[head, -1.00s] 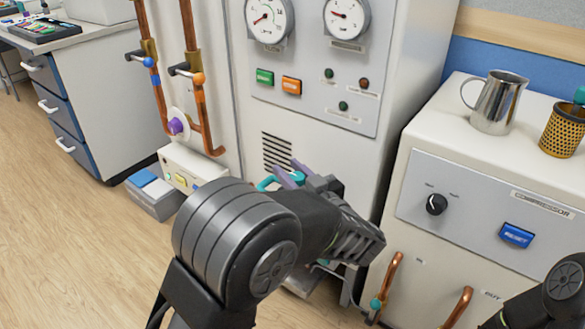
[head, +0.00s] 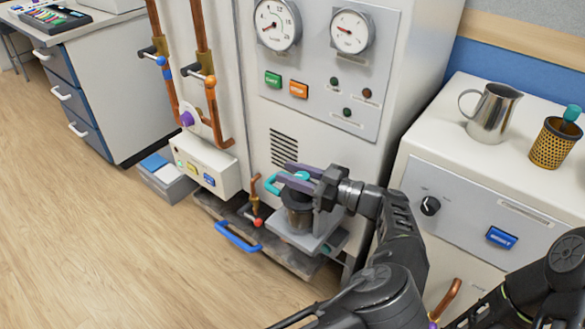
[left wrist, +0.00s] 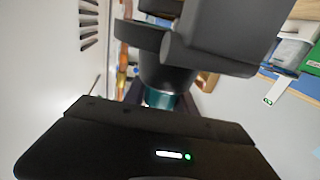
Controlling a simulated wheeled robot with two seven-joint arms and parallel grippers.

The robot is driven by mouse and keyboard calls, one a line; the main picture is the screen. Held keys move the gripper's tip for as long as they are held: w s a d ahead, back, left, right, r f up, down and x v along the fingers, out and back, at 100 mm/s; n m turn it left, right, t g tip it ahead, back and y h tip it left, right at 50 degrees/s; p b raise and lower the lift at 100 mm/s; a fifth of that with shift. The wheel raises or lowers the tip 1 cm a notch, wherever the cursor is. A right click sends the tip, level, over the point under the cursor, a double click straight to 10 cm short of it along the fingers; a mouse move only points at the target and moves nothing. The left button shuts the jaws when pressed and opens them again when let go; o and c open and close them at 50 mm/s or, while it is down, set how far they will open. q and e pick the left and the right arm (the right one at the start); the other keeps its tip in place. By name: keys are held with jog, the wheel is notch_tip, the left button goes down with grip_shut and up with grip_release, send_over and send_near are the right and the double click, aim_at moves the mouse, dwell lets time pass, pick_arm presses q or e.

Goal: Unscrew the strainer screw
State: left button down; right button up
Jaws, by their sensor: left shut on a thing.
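The teal strainer screw (head: 272,184) sits on top of the dark, cup-shaped strainer (head: 299,216) low at the front of the tall white cabinet. My left gripper (head: 300,177) is shut on the screw from the right, with its purple-grey fingers around the teal part. The fingers hide part of the screw. In the left wrist view a teal piece (left wrist: 160,98) shows beyond the dark gripper parts. My right gripper is out of view; only part of the right arm shows at the lower right.
The compressor box (head: 480,215) stands close on the right, with a metal jug (head: 492,112) and a mesh cup (head: 553,143) on top. A blue handle (head: 238,237) and a red-tipped valve (head: 257,221) are left of the strainer.

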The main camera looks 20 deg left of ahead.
pick_arm(q)
jog(key=shift+a+n+g, duration=0.2)
jog(key=shift+n+g, duration=0.2)
jog(key=shift+g, duration=0.3)
dwell(0.4)
jog(key=c, duration=1)
grip_release()
jog(key=shift+d+r+p, duration=0.1)
jog(key=shift+r+p, duration=0.35)
jog(key=shift+r, duration=0.05)
notch_tip(320, 180, up, 9)
jog(key=p, duration=0.3)
